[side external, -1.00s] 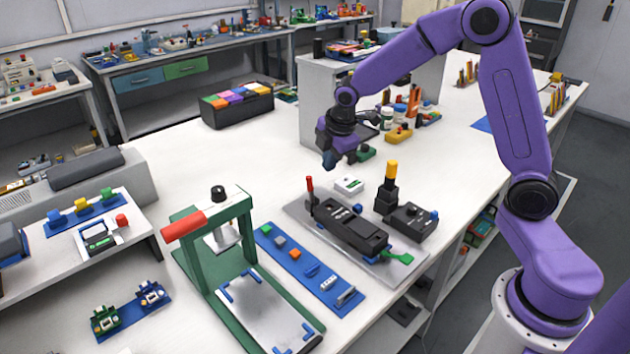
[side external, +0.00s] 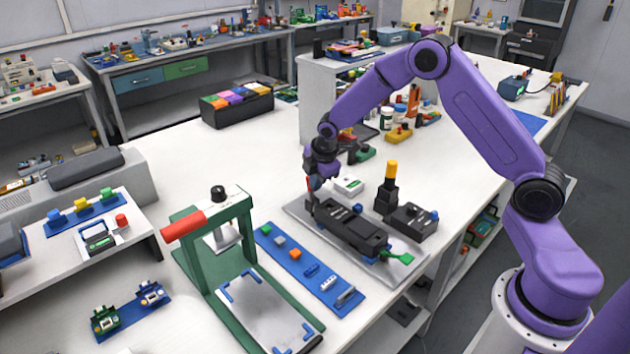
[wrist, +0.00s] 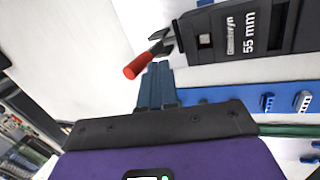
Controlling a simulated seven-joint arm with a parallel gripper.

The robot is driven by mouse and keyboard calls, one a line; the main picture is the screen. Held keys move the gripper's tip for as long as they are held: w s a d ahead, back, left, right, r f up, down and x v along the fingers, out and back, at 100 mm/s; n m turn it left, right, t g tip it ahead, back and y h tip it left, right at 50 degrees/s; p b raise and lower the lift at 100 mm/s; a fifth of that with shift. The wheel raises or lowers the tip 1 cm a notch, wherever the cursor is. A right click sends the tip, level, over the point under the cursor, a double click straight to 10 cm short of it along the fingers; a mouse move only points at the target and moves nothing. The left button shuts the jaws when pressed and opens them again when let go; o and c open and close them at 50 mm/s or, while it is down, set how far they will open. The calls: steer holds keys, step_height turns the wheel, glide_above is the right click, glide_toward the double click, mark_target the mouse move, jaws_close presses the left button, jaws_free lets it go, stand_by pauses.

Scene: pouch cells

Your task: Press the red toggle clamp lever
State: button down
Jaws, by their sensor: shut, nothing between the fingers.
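The red toggle clamp lever (wrist: 135,69) shows clearly in the wrist view, on a dark metal arm at the end of the black clamp body (wrist: 245,32), which is marked 55 mm. In the side view, the black body (side external: 350,229) lies on a grey plate (side external: 292,208), and only a bit of red lever (side external: 310,184) shows by my fingers. My gripper (side external: 312,181) points down at that end of the body. In the wrist view, my gripper's fingers (wrist: 158,68) are shut, empty, and close beside the lever. I cannot tell whether they touch it.
A white box (side external: 348,185) lies just behind. A blue strip (side external: 305,268) with small parts and a green press frame (side external: 245,262) stand to the left.

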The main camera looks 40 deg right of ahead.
steer(key=shift+w+d, duration=0.15)
steer(key=shift+w, duration=0.25)
